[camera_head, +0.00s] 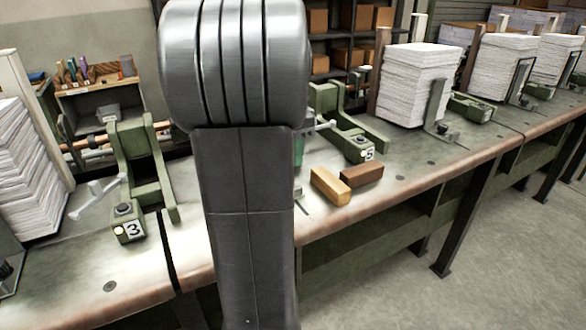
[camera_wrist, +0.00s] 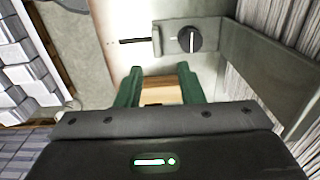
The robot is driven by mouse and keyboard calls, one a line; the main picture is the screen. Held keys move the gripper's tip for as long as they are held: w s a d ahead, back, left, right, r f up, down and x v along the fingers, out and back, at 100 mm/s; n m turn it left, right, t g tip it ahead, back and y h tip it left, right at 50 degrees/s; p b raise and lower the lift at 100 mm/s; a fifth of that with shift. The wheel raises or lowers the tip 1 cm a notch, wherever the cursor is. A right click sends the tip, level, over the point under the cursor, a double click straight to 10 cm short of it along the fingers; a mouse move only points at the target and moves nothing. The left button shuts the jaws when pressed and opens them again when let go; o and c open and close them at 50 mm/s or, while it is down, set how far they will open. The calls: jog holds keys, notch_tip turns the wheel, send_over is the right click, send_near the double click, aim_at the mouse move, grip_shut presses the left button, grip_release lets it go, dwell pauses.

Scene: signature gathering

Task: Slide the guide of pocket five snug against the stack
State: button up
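The pocket five label box (camera_head: 362,150) sits on the bench, just right of my arm in the head view. A pale metal piece shows beside it, and my arm hides the area to its left. In the wrist view, a metal guide (camera_wrist: 270,72) with a black knob (camera_wrist: 190,39) on its foot stands beside a paper stack (camera_wrist: 262,22). I cannot tell whether they touch. My gripper (camera_wrist: 158,72) has two green fingers spread apart, close to the guide's foot. A tan wooden surface (camera_wrist: 158,96) shows between the fingers. One green finger shows at my arm's edge in the head view.
A tan block (camera_head: 330,186) and a brown block (camera_head: 361,175) lie near the bench's front edge. A green frame (camera_head: 340,112) stands behind box five. More paper stacks (camera_head: 415,88) with guides stand to the right.

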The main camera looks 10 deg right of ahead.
notch_tip(320, 180, up, 4)
dwell(0.5)
notch_tip(320, 180, down, 14)
jog(key=shift+r+b, duration=0.15)
jog(key=shift+b, duration=0.3)
jog(key=shift+s+f, duration=0.1)
jog(key=shift+f, duration=0.1)
jog(key=shift+s+d+r, duration=0.1)
jog(key=shift+s, duration=0.1)
